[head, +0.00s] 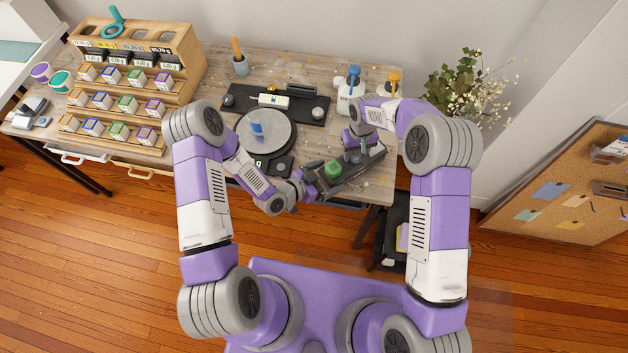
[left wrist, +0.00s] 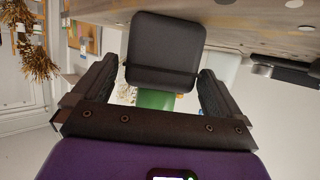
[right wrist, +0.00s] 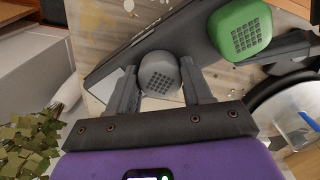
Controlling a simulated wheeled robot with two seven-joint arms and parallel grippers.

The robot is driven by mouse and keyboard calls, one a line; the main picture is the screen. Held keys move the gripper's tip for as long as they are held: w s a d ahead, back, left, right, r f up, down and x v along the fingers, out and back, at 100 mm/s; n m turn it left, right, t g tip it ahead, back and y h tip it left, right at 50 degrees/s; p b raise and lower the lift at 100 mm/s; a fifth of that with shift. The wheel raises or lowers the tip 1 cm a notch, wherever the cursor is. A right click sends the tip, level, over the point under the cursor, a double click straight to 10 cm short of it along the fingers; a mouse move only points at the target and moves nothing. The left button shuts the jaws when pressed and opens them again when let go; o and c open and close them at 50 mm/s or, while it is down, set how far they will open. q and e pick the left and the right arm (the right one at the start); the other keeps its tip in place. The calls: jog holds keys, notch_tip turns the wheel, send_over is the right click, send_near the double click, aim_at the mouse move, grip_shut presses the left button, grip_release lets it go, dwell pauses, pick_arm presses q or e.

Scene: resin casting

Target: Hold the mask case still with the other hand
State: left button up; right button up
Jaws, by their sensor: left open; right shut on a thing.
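The dark mask case (head: 349,181) lies at the front right of the worktable. A green part with a mesh face (head: 333,168) sits at its left side; it shows larger in the right wrist view (right wrist: 240,30). My right gripper (right wrist: 160,68) is shut on a grey round meshed part (right wrist: 160,76) over the case. My left gripper (head: 310,188) is open at the case's left end. In the left wrist view, a dark squarish block (left wrist: 165,50), seemingly the case's end, stands between the spread fingers (left wrist: 157,76). I cannot tell whether they touch it.
A round turntable (head: 265,137) with a blue cup (head: 257,129) stands left of the case. White pump bottles (head: 350,92) stand behind it. A wooden rack of small boxes (head: 135,80) fills the table's left. The table's front edge lies close to the case.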

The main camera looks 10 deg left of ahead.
pick_arm(q)
jog(key=shift+x, duration=2.3)
jog(key=c, duration=1.1)
jog(key=o, duration=0.6)
jog(key=c, duration=0.5)
jog(key=shift+c, duration=0.3)
jog(key=shift+s+a+f, duration=0.1)
